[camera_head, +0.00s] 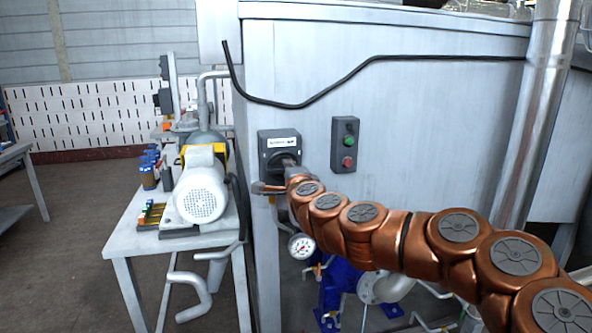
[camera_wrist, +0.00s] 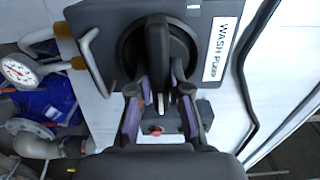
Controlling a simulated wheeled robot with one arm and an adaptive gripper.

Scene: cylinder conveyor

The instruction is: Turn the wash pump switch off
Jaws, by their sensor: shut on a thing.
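The wash pump switch (camera_head: 267,150) is a dark square box with a white label, on the light grey cabinet wall. In the wrist view its black rotary handle (camera_wrist: 157,45) stands in line with the picture's vertical. The "WASH PUMP" label (camera_wrist: 222,50) runs along the right side there, so the handle lies crosswise to the label's short side and parallel to its text. My gripper (camera_wrist: 159,88) is at the switch, with its purple-padded fingers on either side of the handle, shut on it. In the head view my gripper (camera_head: 290,172) hides most of the handle.
A control box with green and red buttons (camera_head: 345,145) is right of the switch. A pressure gauge (camera_head: 301,246) and blue pump (camera_head: 338,285) are below. A black cable (camera_head: 400,58) crosses the cabinet above.

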